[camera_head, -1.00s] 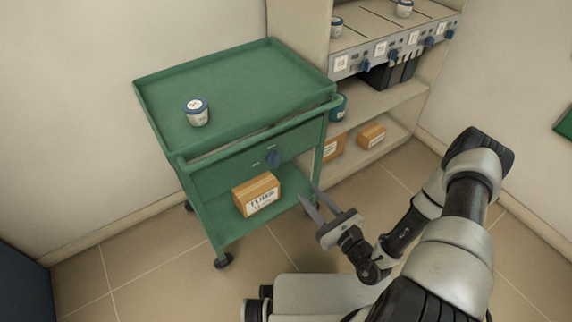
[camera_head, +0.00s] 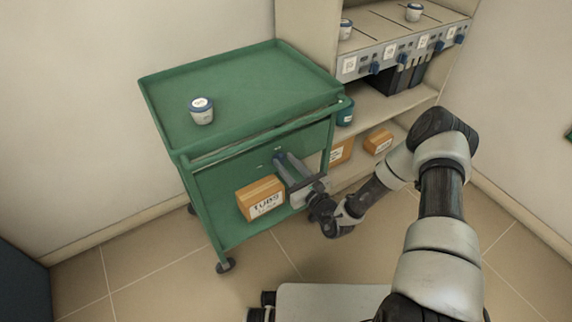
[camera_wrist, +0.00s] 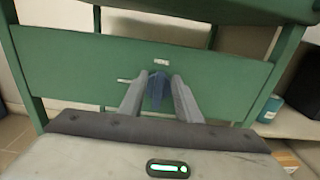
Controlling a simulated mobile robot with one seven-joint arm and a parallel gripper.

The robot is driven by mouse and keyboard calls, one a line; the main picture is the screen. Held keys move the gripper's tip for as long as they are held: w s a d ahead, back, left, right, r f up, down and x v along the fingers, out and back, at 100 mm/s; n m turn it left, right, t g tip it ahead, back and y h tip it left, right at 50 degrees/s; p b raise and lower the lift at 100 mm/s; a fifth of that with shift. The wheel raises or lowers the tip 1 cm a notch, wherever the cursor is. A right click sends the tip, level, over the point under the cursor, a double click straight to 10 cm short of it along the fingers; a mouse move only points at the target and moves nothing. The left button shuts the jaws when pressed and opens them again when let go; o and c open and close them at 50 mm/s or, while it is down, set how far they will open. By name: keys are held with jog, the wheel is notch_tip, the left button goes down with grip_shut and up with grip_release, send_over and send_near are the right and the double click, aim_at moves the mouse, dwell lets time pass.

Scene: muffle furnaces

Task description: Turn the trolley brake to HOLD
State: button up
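The green trolley (camera_head: 245,85) stands at the left with a brake panel (camera_wrist: 75,60) on its front. The blue brake knob (camera_wrist: 156,90) sits on that panel and points roughly up and down in the wrist view. One small pale label is above the knob and another is to its left; their words are too small to read. My gripper (camera_wrist: 156,88) is open, with one finger on each side of the knob. I cannot tell whether the fingers touch it. In the head view my gripper (camera_head: 290,160) reaches the panel, and the knob is partly hidden by the fingers.
A shelf unit (camera_head: 400,100) with blue knobs and more boxes stands right of the trolley.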

jog(key=shift+w+a, duration=0.15)
jog(key=shift+w, duration=0.1)
grip_shut()
